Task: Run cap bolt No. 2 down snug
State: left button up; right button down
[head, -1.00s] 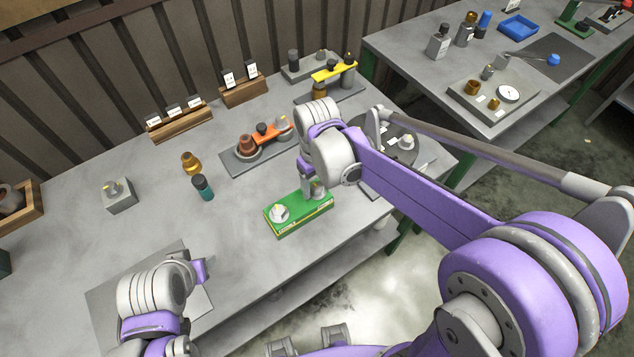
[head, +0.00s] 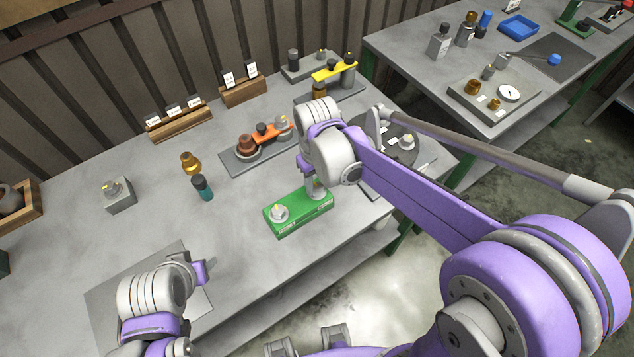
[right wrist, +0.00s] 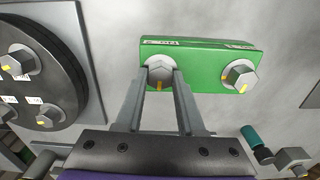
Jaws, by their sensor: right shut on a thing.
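A green block (head: 303,218) sits near the front edge of the table with two hex-headed bolts in it. In the right wrist view the block (right wrist: 205,72) has one bolt at each end, each with a yellow mark. My right gripper (right wrist: 162,88) is shut on the bolt at that view's left end (right wrist: 160,70), fingers either side of its head. The other bolt (right wrist: 240,75) is clear of the gripper.
A dark disc (right wrist: 60,75) with labelled hex bolts lies beside the block. Behind it is a grey plate (head: 236,167) with an orange lever. A teal-bodied piece (head: 202,189) and a grey cube (head: 119,203) stand left.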

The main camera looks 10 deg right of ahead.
aim_at(317, 187)
jog(key=shift+m, duration=0.7)
jog(key=c, duration=0.5)
grip_release()
notch_tip(317, 187, up, 11)
jog(key=shift+f+p, duration=0.1)
jog(key=shift+p, duration=0.2)
